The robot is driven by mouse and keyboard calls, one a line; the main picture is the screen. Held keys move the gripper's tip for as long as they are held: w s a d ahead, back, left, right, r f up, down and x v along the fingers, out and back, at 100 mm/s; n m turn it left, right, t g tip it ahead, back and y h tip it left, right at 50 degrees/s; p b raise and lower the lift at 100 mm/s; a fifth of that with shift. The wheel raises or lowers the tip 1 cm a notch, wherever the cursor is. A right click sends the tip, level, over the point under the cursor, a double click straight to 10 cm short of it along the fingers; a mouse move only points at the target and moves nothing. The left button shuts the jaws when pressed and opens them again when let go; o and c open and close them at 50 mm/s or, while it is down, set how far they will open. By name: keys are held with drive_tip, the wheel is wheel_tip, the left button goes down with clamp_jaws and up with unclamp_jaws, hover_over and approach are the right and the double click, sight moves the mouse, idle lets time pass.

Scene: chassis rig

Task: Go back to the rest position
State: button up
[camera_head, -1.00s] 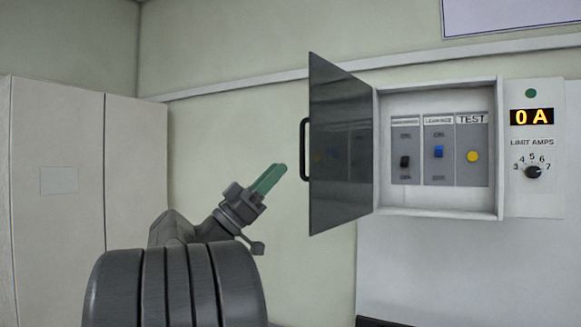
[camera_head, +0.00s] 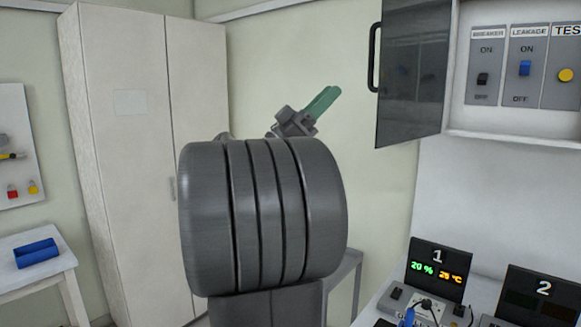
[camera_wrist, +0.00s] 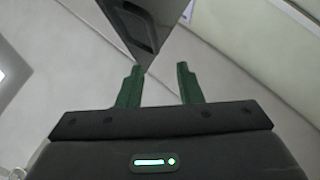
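My gripper (camera_head: 322,100) shows in the head view left of the electrical box, with green fingers pointing up and right. In the wrist view my gripper (camera_wrist: 158,84) has its two green fingers apart, with nothing between them. The box's dark door (camera_head: 408,85) stands open to the left, with a black handle on its outer edge. The door (camera_wrist: 140,28) also shows in the wrist view beyond the fingertips; it looks apart from them in the head view. Inside the box are a black breaker switch (camera_head: 482,79), a blue leakage switch (camera_head: 525,68) and a yellow test button (camera_head: 566,75).
A tall pale cabinet (camera_head: 135,110) stands at the left. A table with a blue bin (camera_head: 36,253) is at the far left. Numbered units, unit 1 (camera_head: 440,262) and unit 2 (camera_head: 543,287), sit on a bench at lower right. A tool board (camera_head: 14,120) hangs at left.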

drive_tip(key=p+x, duration=0.4)
drive_tip(key=x, duration=0.8)
drive_tip(key=shift+s, duration=0.15)
